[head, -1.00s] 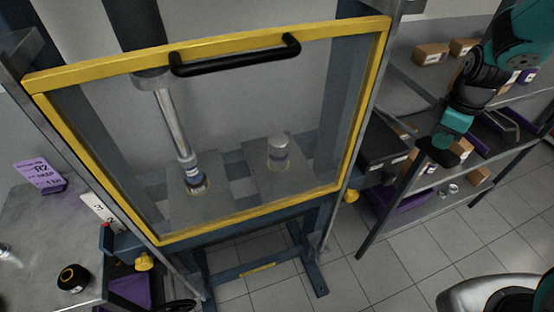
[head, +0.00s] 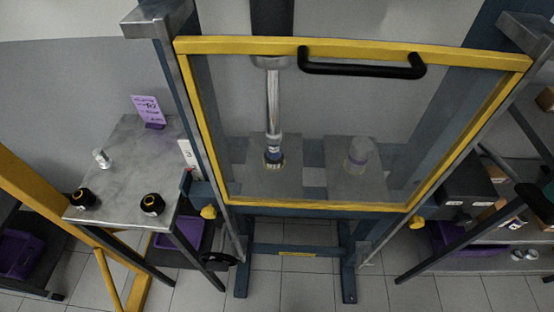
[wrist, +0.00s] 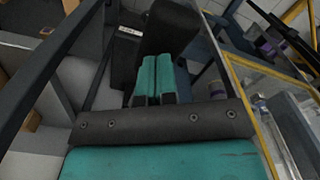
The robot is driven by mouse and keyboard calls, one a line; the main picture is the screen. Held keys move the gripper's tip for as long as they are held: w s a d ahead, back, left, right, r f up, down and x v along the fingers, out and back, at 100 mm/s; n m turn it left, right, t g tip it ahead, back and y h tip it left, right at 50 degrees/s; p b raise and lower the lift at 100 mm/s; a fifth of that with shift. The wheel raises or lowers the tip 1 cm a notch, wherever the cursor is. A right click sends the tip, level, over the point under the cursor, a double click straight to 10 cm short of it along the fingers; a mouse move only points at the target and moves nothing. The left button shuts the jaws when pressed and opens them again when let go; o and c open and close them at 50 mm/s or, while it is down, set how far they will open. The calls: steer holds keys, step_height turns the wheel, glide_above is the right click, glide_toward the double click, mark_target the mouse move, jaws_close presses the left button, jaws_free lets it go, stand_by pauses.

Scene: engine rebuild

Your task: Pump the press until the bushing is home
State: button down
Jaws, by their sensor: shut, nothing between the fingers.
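The press stands in the middle of the head view behind a clear guard with a yellow frame (head: 310,202) and a black handle (head: 362,70). Its silver ram (head: 273,100) reaches down to a small part with a blue band and a brass-coloured base, probably the bushing (head: 274,157), on a grey plate. How deep it sits cannot be told. A second pale cylinder (head: 357,155) stands on the right plate. My gripper (wrist: 157,80) shows in the wrist view with its teal fingers together and empty.
A grey side table (head: 130,165) on the left carries a purple R2 sign (head: 147,109), a small metal part (head: 101,158) and two black rings (head: 151,204). Yellow knobs (head: 209,212) flank the press. Shelves with boxes stand at right. Tiled floor in front is open.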

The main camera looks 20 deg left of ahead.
step_height(320, 180, down, 11)
steer(key=b, duration=0.7)
step_height(320, 180, up, 12)
steer(key=p, duration=0.9)
steer(key=shift+r, duration=0.1)
step_height(320, 180, up, 5)
steer(key=p, duration=0.4)
